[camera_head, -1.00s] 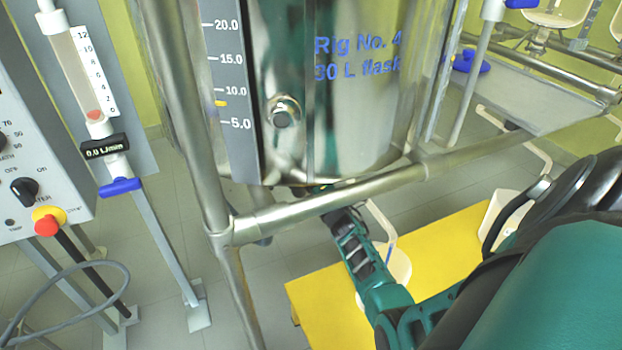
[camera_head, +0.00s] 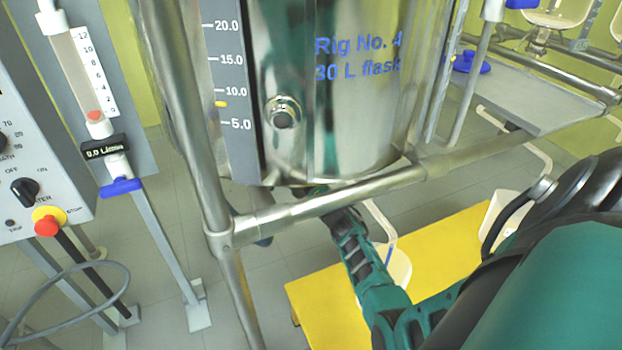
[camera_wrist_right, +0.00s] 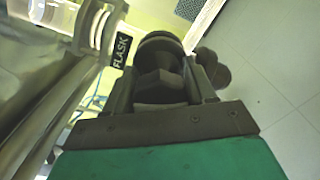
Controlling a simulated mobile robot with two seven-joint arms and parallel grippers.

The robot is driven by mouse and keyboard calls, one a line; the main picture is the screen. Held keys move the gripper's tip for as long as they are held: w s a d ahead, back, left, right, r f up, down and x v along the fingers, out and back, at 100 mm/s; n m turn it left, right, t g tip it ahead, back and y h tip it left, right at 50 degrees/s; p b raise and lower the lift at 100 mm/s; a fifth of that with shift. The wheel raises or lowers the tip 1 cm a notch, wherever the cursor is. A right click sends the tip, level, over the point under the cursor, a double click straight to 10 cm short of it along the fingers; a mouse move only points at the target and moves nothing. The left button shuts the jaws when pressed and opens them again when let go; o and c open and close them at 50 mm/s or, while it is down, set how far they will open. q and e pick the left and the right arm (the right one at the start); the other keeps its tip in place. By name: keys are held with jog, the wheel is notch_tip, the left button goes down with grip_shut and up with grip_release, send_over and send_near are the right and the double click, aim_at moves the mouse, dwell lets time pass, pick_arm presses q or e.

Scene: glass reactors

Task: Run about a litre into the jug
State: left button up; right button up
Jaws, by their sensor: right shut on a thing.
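The steel vessel marked "Rig No. 4, 30 L flask" (camera_head: 350,110) fills the upper middle of the head view. My right arm reaches in under it, and my right gripper (camera_head: 316,192) is mostly hidden below its bottom. In the right wrist view my right gripper (camera_wrist_right: 163,78) is shut on a dark valve handle (camera_wrist_right: 158,52), beside a black "FLASK" tag (camera_wrist_right: 121,53). A white jug (camera_head: 399,266) stands on the yellow bench (camera_head: 450,255), partly behind my right arm. Its contents are not visible. My left gripper is not in view.
A steel frame rail (camera_head: 330,203) crosses in front of the vessel bottom. The vessel scale (camera_head: 228,90) has a yellow mark between 5 and 10. A flow meter (camera_head: 105,147) and control box (camera_head: 30,170) stand left. Another white container (camera_head: 497,212) is at the right.

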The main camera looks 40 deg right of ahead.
jog(key=o, duration=1)
